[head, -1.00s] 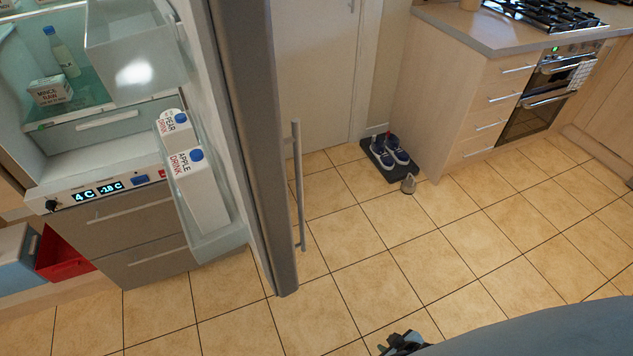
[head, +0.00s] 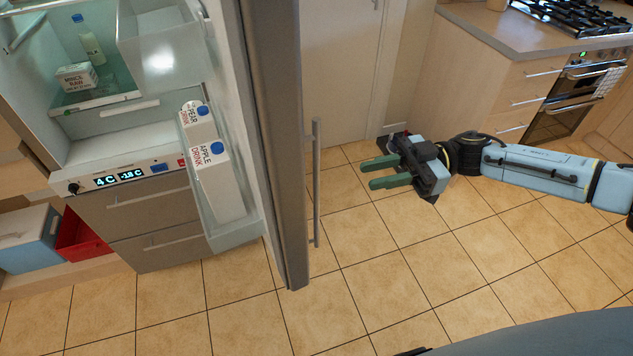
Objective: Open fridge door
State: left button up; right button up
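The fridge door (head: 277,150) stands wide open, seen nearly edge-on in the head view. Its long vertical handle (head: 316,185) is on the side facing right. The fridge interior (head: 120,145) shows at the left, with shelves, drawers and a lit display. My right gripper (head: 366,175) is to the right of the handle, apart from it. Its two green fingers are spread and point left toward the door, with nothing between them. My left gripper is not in view.
Juice cartons (head: 213,175) stand in the door shelf. A red bin (head: 82,236) and a blue box (head: 28,240) sit at the lower left. A counter with drawers (head: 500,75) and an oven (head: 565,100) stand at the back right. The tiled floor (head: 370,265) in front is clear.

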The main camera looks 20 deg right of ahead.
jog(key=a+p, duration=0.1)
jog(key=a, duration=1)
jog(key=shift+w+a+p, duration=0.2)
jog(key=shift+a+p, duration=0.15)
grip_shut()
